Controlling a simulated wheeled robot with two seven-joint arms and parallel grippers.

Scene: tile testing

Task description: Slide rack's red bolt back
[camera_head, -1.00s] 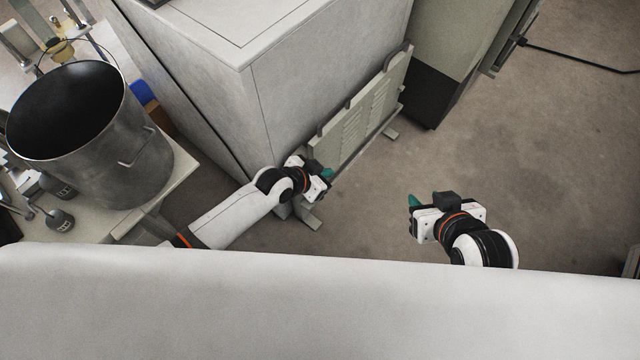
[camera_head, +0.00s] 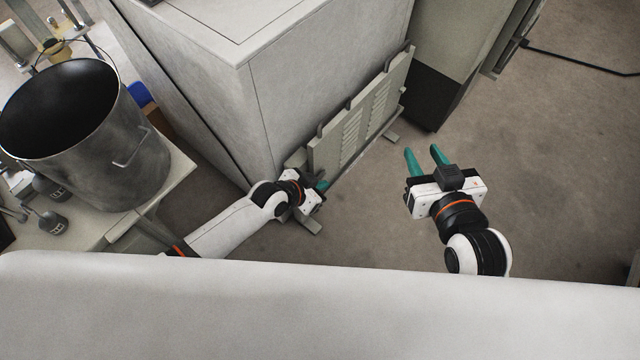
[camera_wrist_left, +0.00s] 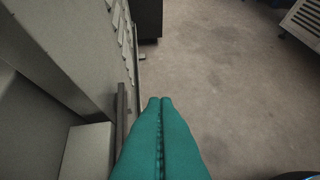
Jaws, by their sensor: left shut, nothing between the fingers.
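The grey rack (camera_head: 352,125), a slatted panel on feet, stands upright on the floor beside a large pale cabinet in the head view. I cannot make out its red bolt in either view. My left gripper (camera_head: 323,185) is at the near end of the rack, its fingers partly hidden by its own body. In the left wrist view, its teal fingers (camera_wrist_left: 160,100) are shut together with nothing between them, just right of a dark upright bar (camera_wrist_left: 121,110). My right gripper (camera_head: 424,152) is open and empty over bare floor, right of the rack.
The pale cabinet (camera_head: 215,85) stands directly behind the rack. A dark-based cabinet (camera_head: 430,95) is beyond its far end. A large metal pot (camera_head: 140,165) stands on a bench at left. The floor (camera_head: 540,150) to the right is clear.

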